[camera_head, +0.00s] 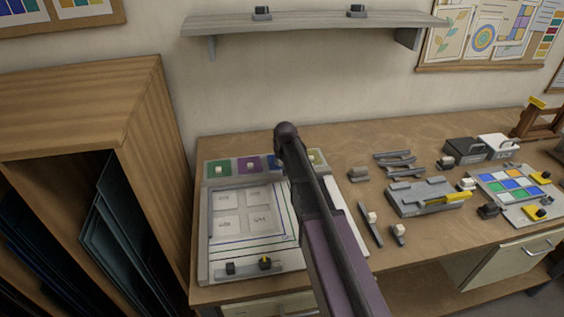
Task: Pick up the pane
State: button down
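Several dark bluish glass panes (125,235) lean upright in the wooden rack at the left. A flat white board (205,262) lies on the bench, with a blue-outlined sheet (249,240) of four grey rectangles on it. I cannot tell whether a clear pane lies over this sheet. My dark purple arm rises from the bottom middle and covers the right part of the board. Its far visible end is a rounded dark joint at the board's back edge. No gripper fingers show, so I cannot see what they hold.
Green, purple and other colour squares (220,169) line the board's back. Grey tools (428,197), a yellow-handled piece, small boxes (497,146) and a colour-tile tray (510,190) crowd the bench's right. A shelf (310,24) hangs above. The bench's front right is bare.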

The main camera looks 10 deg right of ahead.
aim_at(281, 161)
jog(key=shift+r, duration=0.1)
dwell(0.4)
notch_tip(281, 161, up, 10)
jog(key=p, duration=1)
dwell(0.5)
jog(key=shift+d, duration=0.1)
